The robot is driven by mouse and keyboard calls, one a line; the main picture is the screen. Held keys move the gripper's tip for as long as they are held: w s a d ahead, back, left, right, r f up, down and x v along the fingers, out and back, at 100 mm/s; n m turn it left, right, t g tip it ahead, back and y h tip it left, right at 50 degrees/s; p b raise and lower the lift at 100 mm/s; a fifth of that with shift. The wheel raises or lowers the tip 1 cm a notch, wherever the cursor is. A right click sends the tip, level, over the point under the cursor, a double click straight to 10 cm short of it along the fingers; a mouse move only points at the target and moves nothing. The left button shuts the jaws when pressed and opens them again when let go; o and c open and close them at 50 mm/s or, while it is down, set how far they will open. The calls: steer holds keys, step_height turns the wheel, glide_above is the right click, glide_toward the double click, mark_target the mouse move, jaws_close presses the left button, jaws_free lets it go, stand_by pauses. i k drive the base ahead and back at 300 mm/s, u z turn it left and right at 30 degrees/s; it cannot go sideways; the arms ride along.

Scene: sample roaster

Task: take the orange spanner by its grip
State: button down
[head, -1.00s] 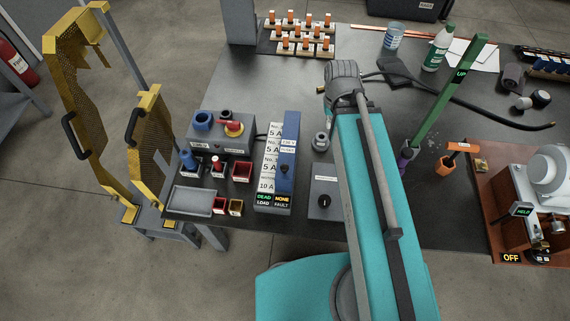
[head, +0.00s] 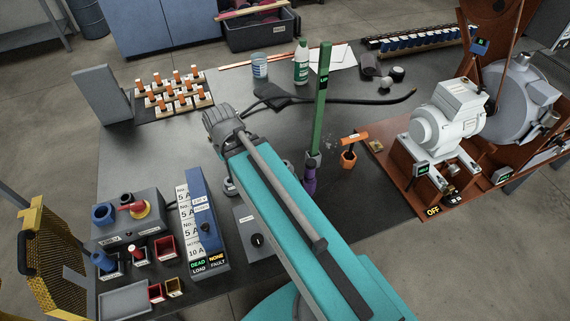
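The orange spanner (head: 355,138) is right of centre in the head view, on the dark bench top. I take it to be the T-shaped orange piece. It has an orange bar with a small label at the top, a dark shaft, and an orange hexagonal part at the bottom. It looks upright, and nothing touches its bar. My teal arm reaches up from the bottom of the view and ends in a grey joint, left of the spanner and apart from it. My gripper does not show; it may be hidden behind the arm.
A green post (head: 322,100) with a purple lower part (head: 309,179) stands just left of the spanner. A brown base (head: 395,165) with a white motor (head: 447,112) is to its right. A black cable (head: 340,103) lies behind. Fuse boxes and trays are at left.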

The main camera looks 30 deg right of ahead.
mark_target(352, 140)
steer(key=z, duration=2)
steer(key=k, duration=0.5)
steer(key=u, duration=0.45)
